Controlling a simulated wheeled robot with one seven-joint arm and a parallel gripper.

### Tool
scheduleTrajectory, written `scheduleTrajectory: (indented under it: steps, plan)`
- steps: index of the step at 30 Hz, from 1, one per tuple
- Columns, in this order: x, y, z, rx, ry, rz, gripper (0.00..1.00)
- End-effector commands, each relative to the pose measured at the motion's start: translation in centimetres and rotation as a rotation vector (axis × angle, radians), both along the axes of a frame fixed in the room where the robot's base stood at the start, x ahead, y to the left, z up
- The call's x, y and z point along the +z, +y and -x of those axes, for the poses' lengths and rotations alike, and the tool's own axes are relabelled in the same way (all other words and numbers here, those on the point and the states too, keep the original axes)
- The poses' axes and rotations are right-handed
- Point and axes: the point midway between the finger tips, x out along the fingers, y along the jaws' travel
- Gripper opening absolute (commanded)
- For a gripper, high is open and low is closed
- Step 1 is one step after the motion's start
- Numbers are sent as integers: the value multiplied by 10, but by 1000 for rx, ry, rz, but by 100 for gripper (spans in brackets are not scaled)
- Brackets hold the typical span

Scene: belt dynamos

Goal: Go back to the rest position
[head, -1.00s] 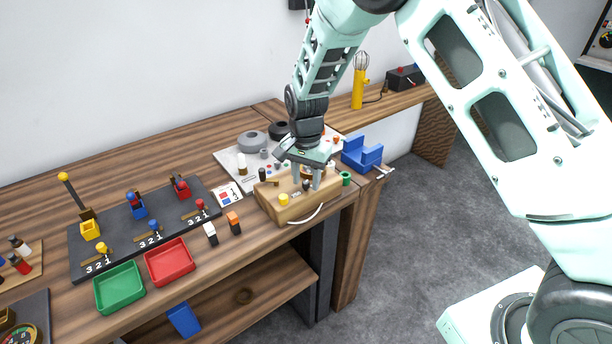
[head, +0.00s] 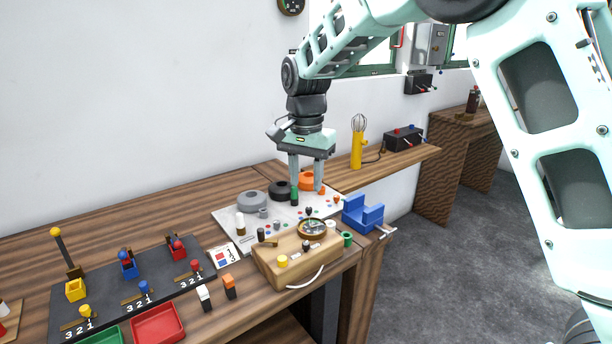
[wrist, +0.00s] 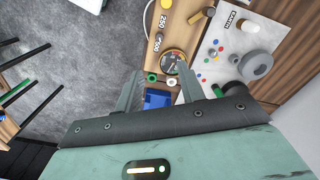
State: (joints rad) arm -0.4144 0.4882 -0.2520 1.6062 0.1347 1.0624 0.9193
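My gripper (head: 306,188) hangs above the workbench in the head view, its two fingers pointing down and spread apart. Nothing shows between the fingers, and clear space lies between their tips and the things below. A wooden box (head: 284,267) with a round dial gauge (head: 312,227) and a yellow knob stands on the bench below and in front of it. In the wrist view, the gripper's fingers (wrist: 158,88) are apart, with the gauge (wrist: 173,62) and part of the blue vise (wrist: 158,98) visible beyond them.
A grey panel (head: 228,222) with grey, black and orange round parts lies behind the box. A blue vise (head: 362,214) stands at the bench's right end. A dark board (head: 110,297) with coloured blocks and a red tray (head: 157,323) are at left. Open floor lies right.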

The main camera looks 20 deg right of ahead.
Motion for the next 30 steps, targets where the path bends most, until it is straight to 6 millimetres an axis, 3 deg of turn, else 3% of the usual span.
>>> scheduleTrajectory:
  steps: [17,20,23,26,30]
  plan:
    - [7,0,0,0,1,1,39]
    - [7,6,10,41,4,-11,39]
    - [6,24,40,172,9,-45,39]
    - [3,50,93,397,10,-86,39]
    - [-5,77,183,775,-8,-115,39]
